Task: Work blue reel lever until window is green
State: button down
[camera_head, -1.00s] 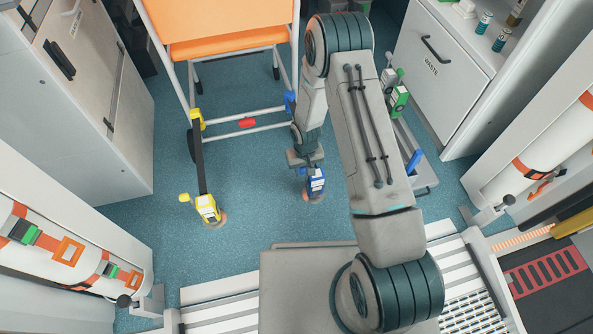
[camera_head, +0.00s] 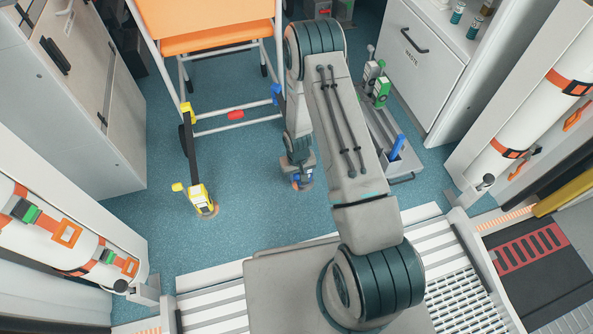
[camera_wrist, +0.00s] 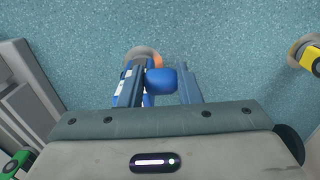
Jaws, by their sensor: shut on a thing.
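The blue reel (camera_head: 303,182) stands on the floor below my gripper, and my arm hides much of it in the head view. My gripper (camera_wrist: 163,88) is shut on the blue reel's lever (camera_wrist: 162,80), whose rounded blue end sits between the fingers in the wrist view. The reel's body with a white label (camera_wrist: 124,86) shows just left of the fingers, above a round floor fitting. The reel's window cannot be made out in either view.
A yellow reel (camera_head: 199,198) with a strap stands to the left. The orange chair (camera_head: 215,42) is behind it. A grey tray (camera_head: 405,165) holds green and grey reels at right. Cabinets flank the floor, which is clear between the two standing reels.

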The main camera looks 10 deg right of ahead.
jog(key=shift+s+f, duration=0.2)
jog(key=shift+s, duration=0.05)
jog(key=c, duration=1)
grip_release()
jog(key=shift+c, duration=0.2)
jog(key=shift+w, duration=0.1)
notch_tip(320, 180, up, 14)
jog(key=p, duration=0.5)
jog(key=shift+p, duration=0.3)
